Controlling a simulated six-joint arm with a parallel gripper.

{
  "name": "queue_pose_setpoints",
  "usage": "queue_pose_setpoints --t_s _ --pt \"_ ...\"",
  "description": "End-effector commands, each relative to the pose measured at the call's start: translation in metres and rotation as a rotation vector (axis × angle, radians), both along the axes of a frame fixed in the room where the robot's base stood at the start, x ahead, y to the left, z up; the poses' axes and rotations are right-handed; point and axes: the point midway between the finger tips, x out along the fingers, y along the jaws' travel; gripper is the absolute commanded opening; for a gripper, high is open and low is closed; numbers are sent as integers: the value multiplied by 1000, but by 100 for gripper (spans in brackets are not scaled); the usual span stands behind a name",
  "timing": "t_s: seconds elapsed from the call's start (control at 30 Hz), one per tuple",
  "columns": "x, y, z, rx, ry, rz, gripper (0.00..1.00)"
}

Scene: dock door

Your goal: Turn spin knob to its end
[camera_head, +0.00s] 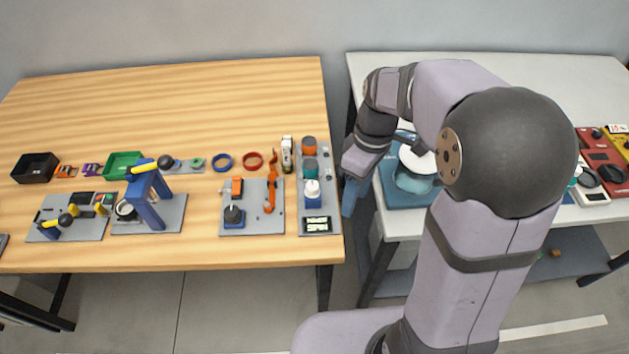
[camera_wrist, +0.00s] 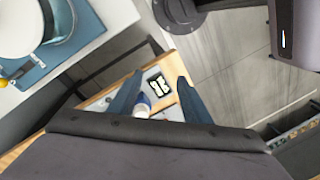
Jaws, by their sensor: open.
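A narrow grey panel (camera_head: 322,190) lies along the right edge of the wooden table. On it stand an orange-topped part (camera_head: 308,145), a teal part (camera_head: 309,168) and a white-topped part with a blue base (camera_head: 312,192). A dark label plate (camera_head: 316,225) is at its front end; I cannot read it surely. Which part is the spin knob I cannot tell. My gripper (camera_head: 350,195) is just right of the panel, above the table gap. In the wrist view its blue fingers (camera_wrist: 158,100) are apart and empty, with the white-and-blue part (camera_wrist: 142,105) and label beyond them.
The wooden table (camera_head: 230,95) also holds a blue frame with a yellow handle (camera_head: 150,190), a green tray (camera_head: 124,163), a black box (camera_head: 35,167) and a plate with an orange lever (camera_head: 272,190). My arm covers much of the right-hand white table (camera_head: 530,75), which carries a blue-based device (camera_head: 405,185).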

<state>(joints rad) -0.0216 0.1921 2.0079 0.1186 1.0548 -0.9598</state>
Motion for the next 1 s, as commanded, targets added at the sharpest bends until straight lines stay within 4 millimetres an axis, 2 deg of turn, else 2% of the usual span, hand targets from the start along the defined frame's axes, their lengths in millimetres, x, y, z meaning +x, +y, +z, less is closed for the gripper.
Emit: queue_pose_setpoints --t_s 0.03,0.2,0.5,0.7,1.0 --pt "13 5 -2 25 2 103 44" --pt "50 22 2 133 -8 489 44" --pt "96 50 5 328 -75 1101 44" --pt "109 60 6 403 -120 1326 44" --pt "111 63 6 426 -133 1391 44"
